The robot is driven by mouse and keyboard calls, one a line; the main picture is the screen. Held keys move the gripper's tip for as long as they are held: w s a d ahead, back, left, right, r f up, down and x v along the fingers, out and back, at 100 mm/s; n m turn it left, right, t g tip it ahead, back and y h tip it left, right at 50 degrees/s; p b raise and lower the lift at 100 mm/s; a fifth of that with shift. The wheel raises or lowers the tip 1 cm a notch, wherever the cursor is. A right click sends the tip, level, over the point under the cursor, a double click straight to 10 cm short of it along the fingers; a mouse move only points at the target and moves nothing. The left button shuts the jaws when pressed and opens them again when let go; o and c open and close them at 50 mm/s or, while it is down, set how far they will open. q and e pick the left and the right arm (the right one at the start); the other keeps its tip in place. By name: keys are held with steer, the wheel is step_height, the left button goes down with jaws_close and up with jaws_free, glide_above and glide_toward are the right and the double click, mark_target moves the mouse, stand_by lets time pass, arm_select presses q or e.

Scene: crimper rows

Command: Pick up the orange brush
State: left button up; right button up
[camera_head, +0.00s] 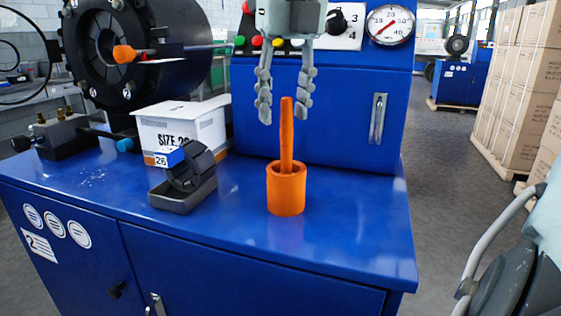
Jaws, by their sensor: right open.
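An orange brush (286,137) stands upright with its handle pointing up out of an orange round cup (286,192) on the blue bench. The lower end of the brush is hidden in the cup, or joined to it; I cannot tell which. My right gripper (284,112) is open and points down over the cup. Its two fingers hang on either side of the top of the brush handle as seen here, with a gap on both sides. Whether they are level with it in depth is not clear. My left gripper is not in view.
A white box (186,130) and a black part in a grey holder (184,195) stand left of the cup. A large black crimper (115,50) is behind them. A blue panel with a gauge (390,25) rises behind. The bench top (350,215) right of the cup is clear.

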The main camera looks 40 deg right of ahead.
mark_target(285, 133)
steer(key=f, duration=0.3)
steer(key=d+f, duration=0.1)
steer(key=f, duration=0.1)
steer(key=shift+w+f, duration=0.2)
steer(key=shift+w, duration=0.2)
jaws_close()
